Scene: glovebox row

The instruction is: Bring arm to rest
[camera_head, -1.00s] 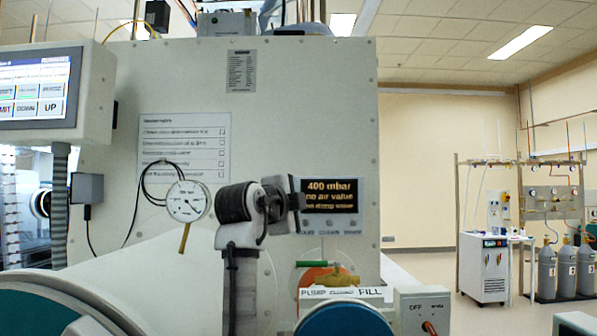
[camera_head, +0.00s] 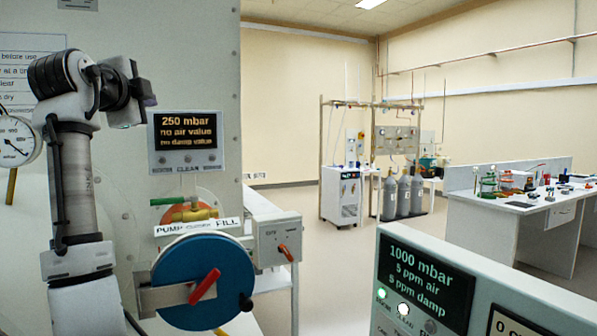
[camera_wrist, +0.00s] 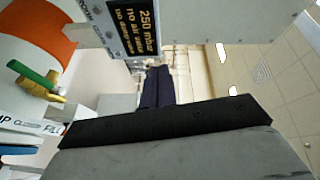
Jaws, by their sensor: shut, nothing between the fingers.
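My arm stands at the left of the head view, its lower link upright and its upper end bent over to the right. My gripper (camera_head: 138,98) is at that end, just left of the small pressure display (camera_head: 187,141). In the wrist view the dark fingers of my gripper (camera_wrist: 157,88) are together and empty. They point into open space beside the display box (camera_wrist: 130,25). I cannot tell whether anything touches them.
A blue round door (camera_head: 190,285) with a red handle, a valve with a green lever (camera_head: 172,201) and a switch box (camera_head: 279,241) are beside the arm. A dial gauge (camera_head: 14,147) is at left. A console (camera_head: 480,295) stands front right; the floor beyond is open.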

